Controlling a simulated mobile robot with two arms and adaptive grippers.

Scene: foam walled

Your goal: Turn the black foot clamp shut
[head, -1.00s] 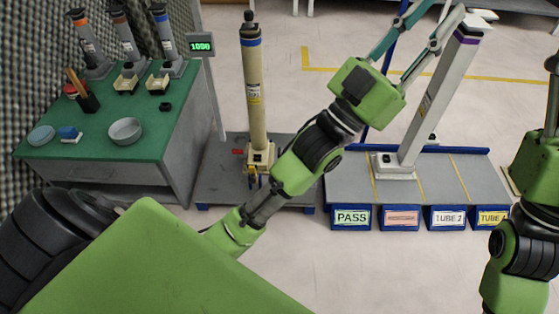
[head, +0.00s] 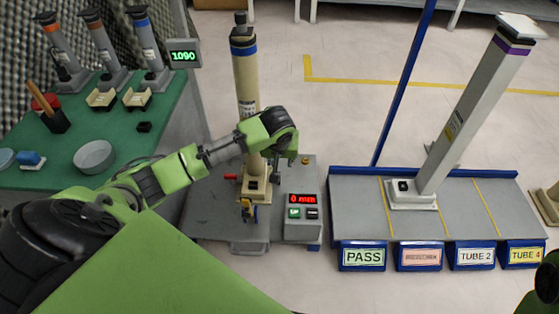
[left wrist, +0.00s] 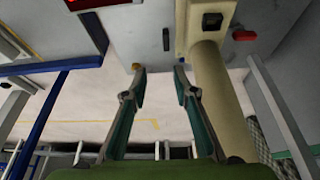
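The black foot clamp (left wrist: 166,40) is a small black bar on the grey test platform, beside the foot of the cream tube (left wrist: 222,90) in the left wrist view. A red clamp (left wrist: 245,35) lies on the tube's other side and shows left of the foot in the head view (head: 231,177). My left gripper (left wrist: 160,71) is open, its two fingers apart with nothing between them, short of the black clamp in the picture. In the head view my left gripper (head: 284,152) is just right of the tube; it seems to hide the black clamp there.
A control box (head: 303,216) with a red display stands on the platform's front right. A brass knob (head: 305,160) is behind it. A green bench (head: 125,135) with tubes is at left. A rack (head: 350,215) with labelled bins and a leaning tube (head: 470,115) is at right.

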